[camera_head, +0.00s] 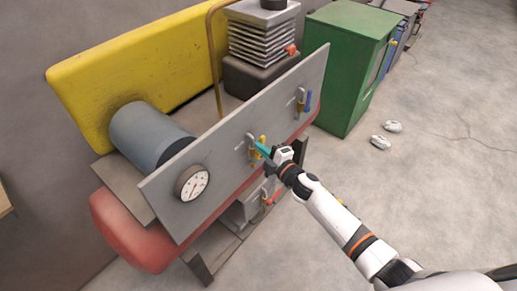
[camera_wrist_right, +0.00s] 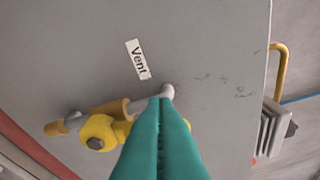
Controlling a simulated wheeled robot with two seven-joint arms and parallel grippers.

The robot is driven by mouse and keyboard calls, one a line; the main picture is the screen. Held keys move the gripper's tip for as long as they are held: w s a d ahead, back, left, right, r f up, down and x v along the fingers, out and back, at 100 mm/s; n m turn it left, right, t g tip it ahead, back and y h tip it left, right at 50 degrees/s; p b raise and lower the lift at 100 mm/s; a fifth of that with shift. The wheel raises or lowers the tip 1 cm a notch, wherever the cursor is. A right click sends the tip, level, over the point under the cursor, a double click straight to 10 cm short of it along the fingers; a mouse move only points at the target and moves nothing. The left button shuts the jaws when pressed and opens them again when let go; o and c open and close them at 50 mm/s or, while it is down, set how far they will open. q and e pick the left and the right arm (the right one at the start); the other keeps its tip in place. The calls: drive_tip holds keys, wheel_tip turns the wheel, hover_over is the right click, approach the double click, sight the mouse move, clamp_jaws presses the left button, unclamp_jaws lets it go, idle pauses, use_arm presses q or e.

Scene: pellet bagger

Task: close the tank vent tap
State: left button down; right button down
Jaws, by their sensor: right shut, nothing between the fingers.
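The vent tap is on the upright grey panel (camera_head: 225,165). In the head view it is a small brass tap with a yellow handle (camera_head: 262,141) beside a grey pipe. In the right wrist view, its brass body (camera_wrist_right: 112,108) and yellow handle (camera_wrist_right: 97,133) lie left of my fingers, under a white "Vent" label (camera_wrist_right: 138,59). The handle's right part goes behind the fingers, so its full direction is hidden. My right gripper (camera_head: 262,150), with teal fingers, is shut and empty right at the tap; the fingers (camera_wrist_right: 165,105) overlap the pipe end. Contact cannot be told. My left gripper is out of view.
A pressure gauge (camera_head: 192,184) sits left on the panel, and a blue-handled tap (camera_head: 307,101) right. A red-handled tap (camera_head: 273,197) is below. Behind are a blue-grey cylinder (camera_head: 147,132) and a yellow guard (camera_head: 130,75). A green cabinet (camera_head: 343,75) stands right; floor in front is open.

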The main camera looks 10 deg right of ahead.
drive_tip(key=shift+w+d+r+m+g+p, duration=0.4)
drive_tip(key=shift+d+m+p, duration=0.1)
drive_tip(key=shift+m+p, duration=0.35)
drive_tip(key=shift+w+d+f+m+p, duration=0.1)
drive_tip(key=shift+w+d+m+p, duration=0.25)
drive_tip(key=shift+m+p, duration=0.4)
drive_tip(key=shift+w+d+f+m+g+y+b, duration=0.25)
drive_tip(key=shift+w+d+f+m+g, duration=0.3)
drive_tip(key=shift+m, duration=0.55)
drive_tip(key=shift+w+d+f+m+g+y+b, duration=0.25)
drive_tip(key=shift+d+f+m, duration=0.4)
drive_tip(key=shift+m, duration=0.45)
drive_tip(key=shift+w+d+f+m+g+y+b, duration=0.15)
drive_tip(key=shift+w+d+f+m+g, duration=0.35)
drive_tip(key=shift+m, duration=0.6)
drive_tip(key=shift+d+f, duration=0.1)
drive_tip(key=shift+d, duration=0.1)
